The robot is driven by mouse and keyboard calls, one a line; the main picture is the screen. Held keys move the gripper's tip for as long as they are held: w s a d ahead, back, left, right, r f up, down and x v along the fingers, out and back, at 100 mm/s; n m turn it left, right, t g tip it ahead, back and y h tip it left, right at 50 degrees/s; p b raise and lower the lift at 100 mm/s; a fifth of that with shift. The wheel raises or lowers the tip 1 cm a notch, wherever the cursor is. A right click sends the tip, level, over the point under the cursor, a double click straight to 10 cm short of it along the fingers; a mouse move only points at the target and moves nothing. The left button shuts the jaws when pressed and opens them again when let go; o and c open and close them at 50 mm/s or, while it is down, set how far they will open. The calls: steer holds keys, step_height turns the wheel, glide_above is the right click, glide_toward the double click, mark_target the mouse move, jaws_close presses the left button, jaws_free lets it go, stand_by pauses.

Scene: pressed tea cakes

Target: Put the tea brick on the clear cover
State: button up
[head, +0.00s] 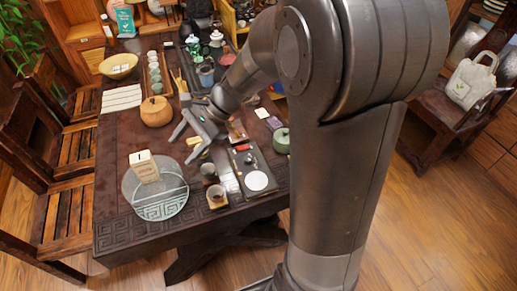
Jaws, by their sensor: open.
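My arm hides part of the table's right side.
A round orange-brown pot (156,112) stands left of my gripper. A green lidded jar (281,142) stands farther right. Bare table lies left of the cover.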

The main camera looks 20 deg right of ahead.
steer(key=s+d+r+n+t+h, duration=0.3)
steer(key=s+d+r+n+h, duration=0.1)
steer(key=s+d+n+h, duration=0.1)
steer(key=s+d+r+n+t+h, duration=0.3)
steer(key=s+d+n, duration=0.4)
steer(key=s, duration=0.3)
steer(key=shift+s+d+r+h, duration=0.35)
steer(key=shift+d+r+h, duration=0.5)
steer(key=shift+h, duration=0.05)
